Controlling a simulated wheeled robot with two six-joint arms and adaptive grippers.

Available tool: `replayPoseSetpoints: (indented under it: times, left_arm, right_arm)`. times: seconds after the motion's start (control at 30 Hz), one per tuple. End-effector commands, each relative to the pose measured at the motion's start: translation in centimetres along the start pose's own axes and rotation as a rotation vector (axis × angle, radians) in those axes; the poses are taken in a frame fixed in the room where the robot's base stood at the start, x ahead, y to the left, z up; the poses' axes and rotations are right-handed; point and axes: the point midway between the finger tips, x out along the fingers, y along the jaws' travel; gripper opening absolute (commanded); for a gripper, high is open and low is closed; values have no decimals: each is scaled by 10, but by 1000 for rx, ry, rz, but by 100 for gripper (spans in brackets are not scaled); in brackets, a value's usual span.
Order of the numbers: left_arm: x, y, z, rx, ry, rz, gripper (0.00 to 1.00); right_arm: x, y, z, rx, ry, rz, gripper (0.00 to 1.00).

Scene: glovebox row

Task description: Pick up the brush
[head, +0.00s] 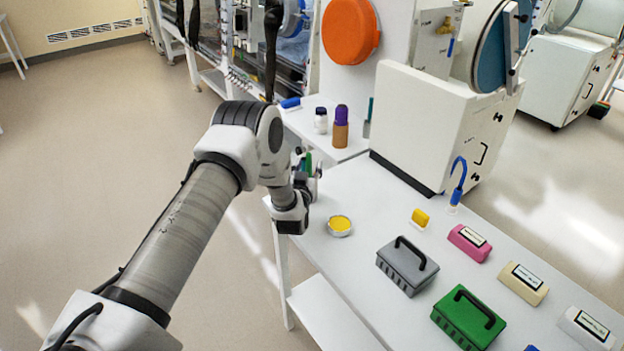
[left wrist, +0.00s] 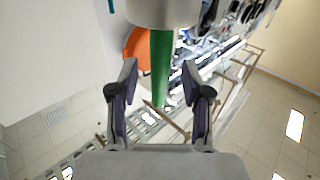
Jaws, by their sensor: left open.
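A green upright handle (left wrist: 160,65) stands between the spread fingers of my left gripper (left wrist: 161,85) in the left wrist view. A pale grey cylinder (left wrist: 163,10) adjoins it at the top edge. The handle looks like the brush's, but no bristles show. In the head view a bit of green (head: 308,160) shows beside my left gripper (head: 312,174), at the near left edge of the white table. The left gripper is open, with gaps between its fingers and the handle. My wrist hides much of this spot in the head view. My right gripper is not in view.
On the white table (head: 365,195) stand a yellow-filled dish (head: 340,224), a grey box (head: 406,266) and a green box (head: 468,318). A white cabinet (head: 430,125) stands behind. A purple-capped bottle (head: 341,125) is at the back left.

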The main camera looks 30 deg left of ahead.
Motion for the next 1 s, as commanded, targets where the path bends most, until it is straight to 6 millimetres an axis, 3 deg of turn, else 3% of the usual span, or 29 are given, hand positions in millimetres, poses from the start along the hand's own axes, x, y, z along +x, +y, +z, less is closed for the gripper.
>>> replayPoseSetpoints:
  times: [0.1, 0.27, 0.33, 0.4, 0.43, 0.77, 0.87, 1.0]
  left_arm:
    - [10, 0, 1, 0, 0, 1, 48]
    - [10, 0, 0, 0, -2, 1, 48]
    - [10, 0, 0, 0, -2, 1, 30]
    - [10, 0, 0, 0, -2, 1, 6]
    - [10, 0, 0, 0, -2, 1, 0]
    - [10, 0, 0, 0, -3, 1, 0]
    - [10, 0, -11, -1, -3, 1, 0]
    - [10, 0, -45, -2, -2, 1, 0]
  right_arm:
    - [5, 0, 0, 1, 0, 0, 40]
    - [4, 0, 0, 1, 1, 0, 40]
    - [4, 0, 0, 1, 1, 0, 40]
    - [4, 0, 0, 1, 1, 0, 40]
    - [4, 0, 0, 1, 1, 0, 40]
    - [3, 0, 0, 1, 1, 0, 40]
    - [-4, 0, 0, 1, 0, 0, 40]
    - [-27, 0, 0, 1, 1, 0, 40]
